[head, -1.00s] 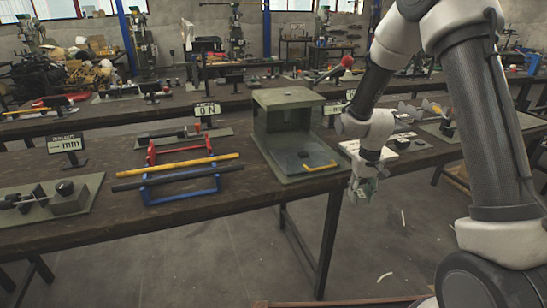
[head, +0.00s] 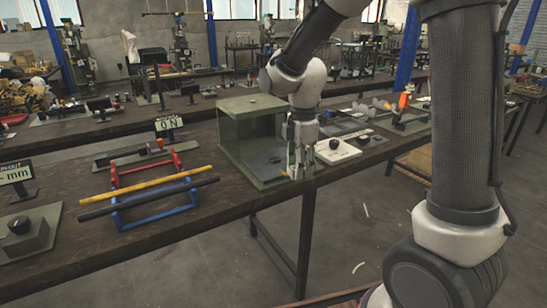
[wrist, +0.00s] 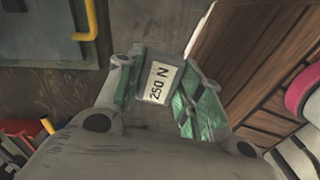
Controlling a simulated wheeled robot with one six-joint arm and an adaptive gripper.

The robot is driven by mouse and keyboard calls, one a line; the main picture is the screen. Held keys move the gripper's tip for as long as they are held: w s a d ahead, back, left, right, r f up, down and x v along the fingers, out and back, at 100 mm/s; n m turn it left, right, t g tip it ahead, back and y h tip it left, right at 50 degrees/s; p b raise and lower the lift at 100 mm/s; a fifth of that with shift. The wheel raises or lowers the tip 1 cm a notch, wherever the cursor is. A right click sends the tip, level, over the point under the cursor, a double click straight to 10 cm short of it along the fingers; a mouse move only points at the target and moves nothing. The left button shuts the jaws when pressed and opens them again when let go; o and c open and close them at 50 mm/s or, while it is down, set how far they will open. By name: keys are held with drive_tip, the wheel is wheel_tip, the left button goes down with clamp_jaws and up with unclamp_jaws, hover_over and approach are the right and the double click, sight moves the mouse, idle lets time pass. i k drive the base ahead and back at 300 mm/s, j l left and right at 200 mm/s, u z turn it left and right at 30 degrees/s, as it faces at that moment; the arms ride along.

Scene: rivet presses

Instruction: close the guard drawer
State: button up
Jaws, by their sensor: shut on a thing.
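The guard housing (head: 243,140) is a grey-green box on the near bench. Its front right part is hidden behind my arm, so I cannot tell in the head view how far the drawer stands out. In the wrist view a yellow handle (wrist: 91,22) sits on a blue-grey panel (wrist: 45,45) at upper left, apart from my fingers. My gripper (head: 301,172) is at the housing's front right corner, pointing down. It is shut on a small grey block marked 250 N (wrist: 157,82), seen between its green-padded fingers in the wrist view.
A blue and red rack (head: 150,200) with yellow and black bars stands left of the housing. A "0 N" sign (head: 168,124) is behind it. The floor in front is open.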

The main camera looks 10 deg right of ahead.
sight(275, 158)
drive_tip(key=i, duration=0.85)
